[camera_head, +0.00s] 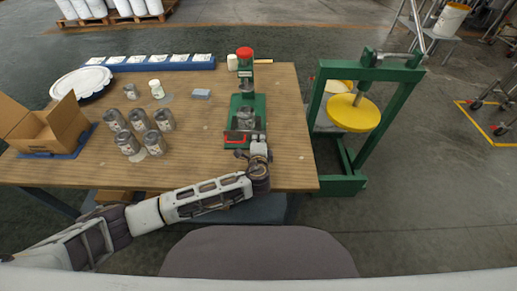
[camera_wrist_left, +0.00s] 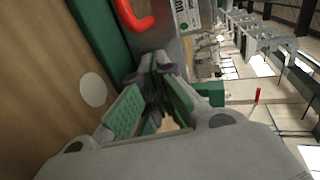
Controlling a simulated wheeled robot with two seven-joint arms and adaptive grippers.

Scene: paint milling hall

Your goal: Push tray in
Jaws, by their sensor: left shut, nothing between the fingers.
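A green press (camera_head: 246,100) with a red cap stands near the table's right side. Its grey tray (camera_head: 236,133) sits low at the front with a red handle (camera_head: 235,142), and a metal can (camera_head: 246,118) stands over it. My left gripper (camera_head: 257,143) is shut and empty at the right front of the tray, beside the red handle. In the left wrist view the green-padded fingers (camera_wrist_left: 152,100) point at the grey tray front (camera_wrist_left: 172,50), with the red handle (camera_wrist_left: 136,18) above left. I cannot tell whether they touch. The right gripper is not in view.
Several grey cans (camera_head: 138,119) stand left on the wooden table (camera_head: 195,150), beside an open cardboard box (camera_head: 52,122) and a white plate (camera_head: 80,82). A small grey block (camera_head: 201,94) lies left of the press. A green frame with a yellow disc (camera_head: 353,113) stands right of the table.

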